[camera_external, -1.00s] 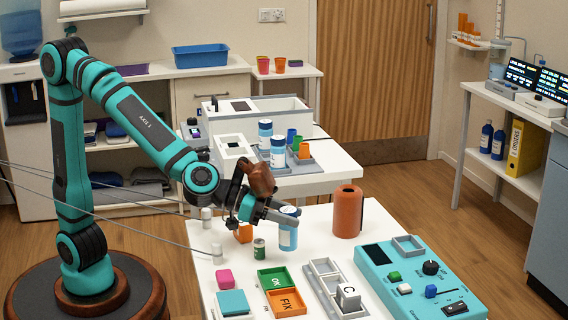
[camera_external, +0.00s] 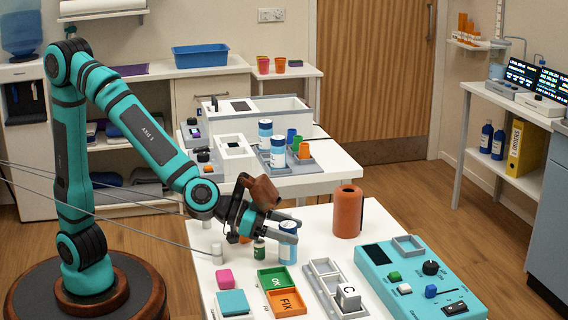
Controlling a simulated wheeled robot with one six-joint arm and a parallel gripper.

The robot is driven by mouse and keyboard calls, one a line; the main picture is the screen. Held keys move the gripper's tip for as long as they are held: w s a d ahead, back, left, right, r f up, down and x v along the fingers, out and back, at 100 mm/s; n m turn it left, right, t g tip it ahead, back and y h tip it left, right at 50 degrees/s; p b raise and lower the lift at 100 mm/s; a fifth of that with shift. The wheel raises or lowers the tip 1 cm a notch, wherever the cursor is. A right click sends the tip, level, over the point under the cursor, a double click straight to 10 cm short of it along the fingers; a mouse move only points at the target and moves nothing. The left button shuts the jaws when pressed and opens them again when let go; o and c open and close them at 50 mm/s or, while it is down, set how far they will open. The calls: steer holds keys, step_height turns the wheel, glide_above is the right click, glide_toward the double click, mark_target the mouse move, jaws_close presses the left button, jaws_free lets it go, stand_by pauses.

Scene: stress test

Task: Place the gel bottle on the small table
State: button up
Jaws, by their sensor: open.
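The blue bottle with a white label (camera_external: 288,252), which looks like the gel bottle, stands upright on the white front table (camera_external: 330,222). My gripper (camera_external: 294,231) is at the bottle's upper part with its two fingers spread apart, one in front of the cap and one behind. Whether a finger touches the bottle cannot be told. The cap is partly hidden by the near finger. A smaller white table with cups (camera_external: 311,73) stands at the back beside the door.
An orange-brown canister (camera_external: 347,211) stands right of the bottle. A small green can (camera_external: 259,251) is close on the left. Green (camera_external: 273,278) and orange trays, a grey tray (camera_external: 325,285) and a teal control box (camera_external: 415,280) lie in front. A second white table (camera_external: 335,178) holds similar bottles.

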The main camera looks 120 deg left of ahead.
steer(key=shift+r, duration=0.15)
steer(key=v, duration=1.2)
steer(key=shift+d, duration=0.1)
